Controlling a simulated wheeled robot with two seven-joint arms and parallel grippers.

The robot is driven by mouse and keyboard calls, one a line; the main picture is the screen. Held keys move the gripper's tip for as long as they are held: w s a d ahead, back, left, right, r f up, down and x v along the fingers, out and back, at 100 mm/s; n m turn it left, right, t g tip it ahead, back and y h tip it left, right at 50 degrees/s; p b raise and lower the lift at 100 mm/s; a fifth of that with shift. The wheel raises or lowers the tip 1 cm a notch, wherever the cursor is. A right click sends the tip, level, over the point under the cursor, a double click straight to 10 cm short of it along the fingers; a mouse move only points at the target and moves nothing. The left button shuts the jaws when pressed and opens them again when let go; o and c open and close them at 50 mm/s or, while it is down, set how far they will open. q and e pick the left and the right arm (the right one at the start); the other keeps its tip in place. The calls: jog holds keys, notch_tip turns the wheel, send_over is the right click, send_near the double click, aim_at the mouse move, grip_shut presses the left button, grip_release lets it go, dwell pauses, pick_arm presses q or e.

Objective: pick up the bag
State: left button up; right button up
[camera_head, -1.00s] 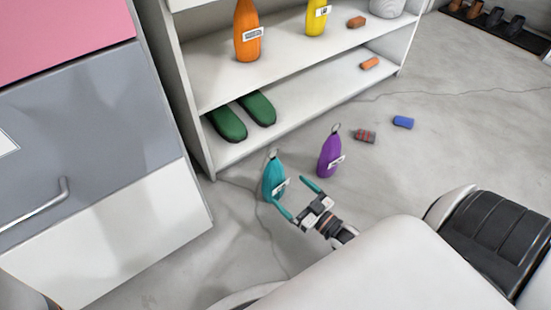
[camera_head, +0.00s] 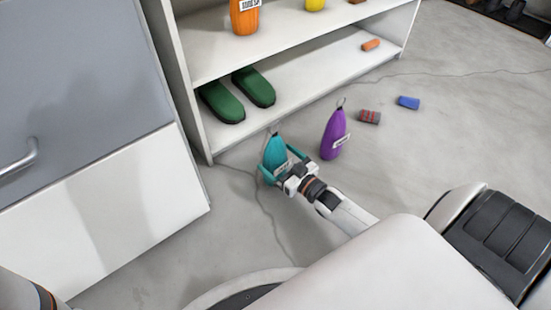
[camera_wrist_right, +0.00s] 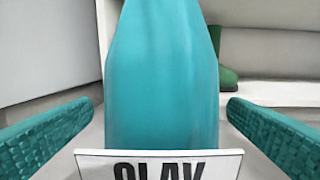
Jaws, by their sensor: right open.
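A teal bag (camera_head: 275,149) with a loop on top stands upright on the floor in front of the shelf. My right gripper (camera_head: 276,161) is open, with one finger on each side of this bag. In the right wrist view the teal bag (camera_wrist_right: 162,75) fills the middle between the two spread fingers, with gaps on both sides. Its white label (camera_wrist_right: 158,165) is cut off by the lower edge. A purple bag (camera_head: 332,137) with a label stands just right of my right gripper. My left gripper is not in view.
A white shelf (camera_head: 300,100) holds green shoes (camera_head: 222,102), an orange bag (camera_head: 244,18) and an orange block (camera_head: 371,44). A drawer cabinet (camera_head: 100,205) stands left. Floor at right is mostly clear.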

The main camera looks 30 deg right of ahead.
jog(key=shift+w+a+b, duration=0.15)
jog(key=shift+w+b, duration=0.15)
jog(key=shift+w, duration=0.6)
jog(key=c, duration=1.8)
